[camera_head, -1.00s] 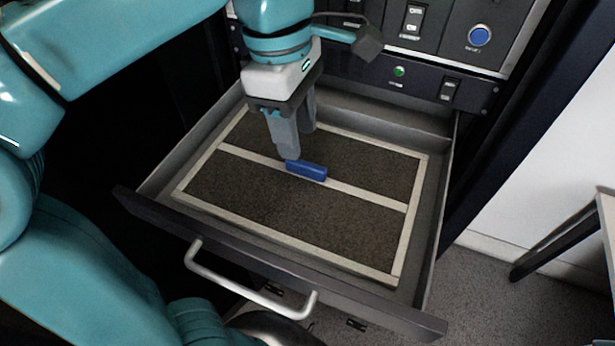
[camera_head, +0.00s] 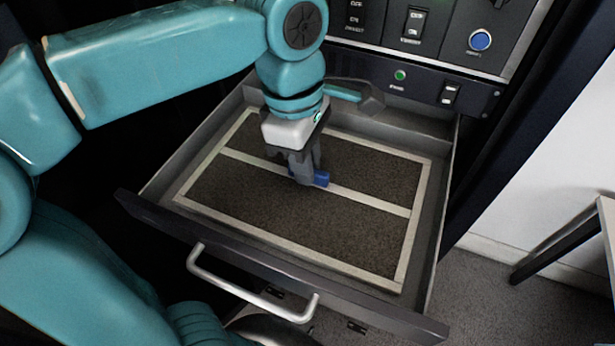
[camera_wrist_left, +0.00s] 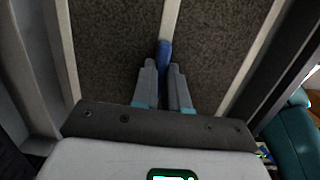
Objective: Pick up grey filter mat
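The grey filter mat (camera_head: 280,212) is a dark grey panel with a pale frame, a pale middle bar and a blue grip (camera_head: 321,178) at its centre. It is inside the drawer, and also fills much of the left wrist view (camera_wrist_left: 110,40). My left gripper (camera_head: 307,181) points down at the middle of the mat, its fingers on both sides of the blue grip, shut on it. In the left wrist view the blue grip (camera_wrist_left: 164,50) shows between the fingertips. The fingers hide part of the grip. My right gripper is not in view.
The open drawer (camera_head: 165,208) has raised walls around the mat and a metal handle (camera_head: 250,292) at its front. A control panel (camera_head: 425,35) with switches and a blue button (camera_head: 480,40) rises behind. A table (camera_head: 607,215) stands at the far right.

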